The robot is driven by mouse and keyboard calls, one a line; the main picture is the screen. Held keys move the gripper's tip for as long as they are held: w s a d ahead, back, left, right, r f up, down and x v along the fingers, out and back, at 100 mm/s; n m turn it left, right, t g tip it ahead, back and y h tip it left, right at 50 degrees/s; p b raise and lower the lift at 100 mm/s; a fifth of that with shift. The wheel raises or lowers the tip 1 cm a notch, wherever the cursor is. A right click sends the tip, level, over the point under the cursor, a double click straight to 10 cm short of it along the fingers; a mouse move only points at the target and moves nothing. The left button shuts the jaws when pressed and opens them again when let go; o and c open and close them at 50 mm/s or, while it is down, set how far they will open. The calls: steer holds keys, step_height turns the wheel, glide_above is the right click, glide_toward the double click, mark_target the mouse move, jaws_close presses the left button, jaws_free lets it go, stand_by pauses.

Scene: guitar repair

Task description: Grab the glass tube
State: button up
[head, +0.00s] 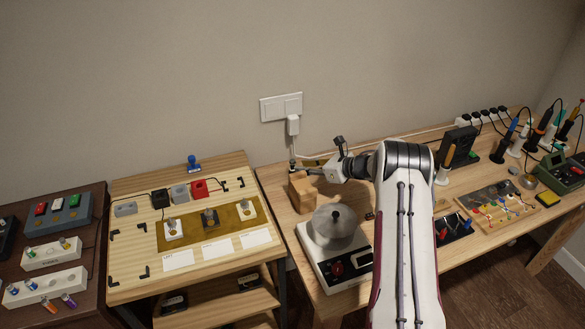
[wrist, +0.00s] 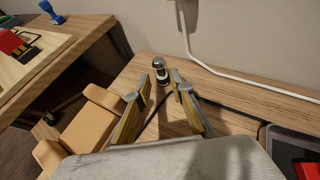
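A small upright tube with a shiny silver-grey top and a dark lower part (wrist: 160,68) stands on the wooden bench near the wall; I take it for the glass tube. In the head view it is too small to make out surely. My gripper (wrist: 160,88) is open, with its two yellow-edged fingers pointing toward the tube, one to each side. The tube shows just beyond the fingertips and between them; I cannot tell how much gap is left. My gripper also shows in the head view (head: 308,166), low over the bench's back left.
A wooden block (head: 302,192) stands close to my gripper. A white cable (wrist: 245,84) runs along the wall from a plug (head: 293,125). A hotplate-like device with a metal pot (head: 336,226) stands in front. A fixture board (head: 128,245) and vial racks (head: 45,287) are left.

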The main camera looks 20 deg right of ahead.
mark_target(293, 165)
steer(key=shift+w+a+f, duration=0.25)
steer(key=shift+w, duration=0.1)
steer(key=shift+x, duration=2.55)
steer(key=shift+w+r, duration=0.1)
steer(key=shift+r, duration=0.05)
steer(key=c, duration=0.5)
